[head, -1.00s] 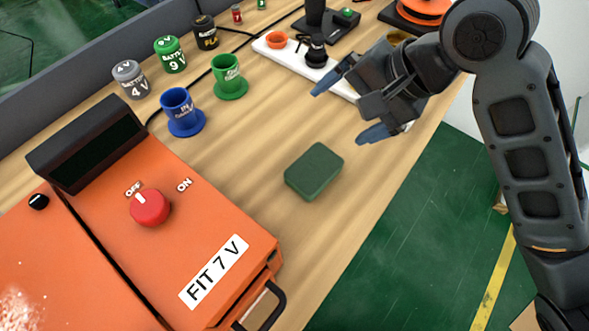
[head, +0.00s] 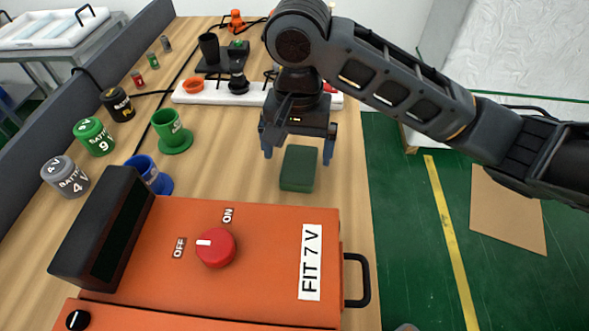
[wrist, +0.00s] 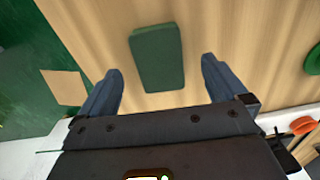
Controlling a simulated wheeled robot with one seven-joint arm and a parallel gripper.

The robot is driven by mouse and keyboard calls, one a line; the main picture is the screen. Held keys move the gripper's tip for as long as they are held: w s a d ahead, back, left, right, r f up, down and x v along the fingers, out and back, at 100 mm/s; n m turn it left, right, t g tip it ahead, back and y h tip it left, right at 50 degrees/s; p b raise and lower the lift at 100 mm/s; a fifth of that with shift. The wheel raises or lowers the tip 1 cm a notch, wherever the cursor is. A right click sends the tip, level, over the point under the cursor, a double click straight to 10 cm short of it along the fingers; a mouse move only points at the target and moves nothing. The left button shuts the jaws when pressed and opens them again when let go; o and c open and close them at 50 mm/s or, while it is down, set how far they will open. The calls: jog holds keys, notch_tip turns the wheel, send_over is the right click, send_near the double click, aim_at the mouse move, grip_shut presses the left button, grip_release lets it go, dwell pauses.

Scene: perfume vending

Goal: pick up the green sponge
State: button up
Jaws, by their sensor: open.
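The green sponge (head: 298,169) lies flat on the wooden table, just behind the orange machine in the head view. In the wrist view the sponge (wrist: 157,58) lies beyond and between the two blue fingertips, nearer the left one in its upper part. My gripper (head: 298,151) is open and empty, pointing down at the sponge with a finger to each side of it. In the wrist view my gripper (wrist: 161,75) shows a clear gap between its fingers. I cannot tell the exact height of the fingertips above the table.
The orange machine (head: 265,275) with a red knob (head: 215,247) stands in front of the sponge. Blue (head: 150,175) and green (head: 171,131) cups and several batteries stand to the left. A white power strip (head: 215,93) lies behind. The table's right edge is close.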

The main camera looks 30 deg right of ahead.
aim_at(298, 167)
jog(key=shift+d+f, duration=0.1)
jog(key=shift+f, duration=2.25)
jog(key=shift+c, duration=0.4)
jog(key=c, duration=1)
jog(key=shift+r, duration=0.45)
notch_tip(298, 167, up, 3)
jog(key=shift+r, duration=0.15)
jog(key=s+d+r, duration=0.2)
jog(key=d, duration=0.1)
jog(key=s+d+r, duration=0.2)
jog(key=d, duration=0.1)
jog(key=s+d+r, duration=0.1)
jog(key=d+r, duration=0.1)
jog(key=d, duration=0.2)
jog(key=shift+s+d+r, duration=0.1)
jog(key=shift+s+r, duration=0.3)
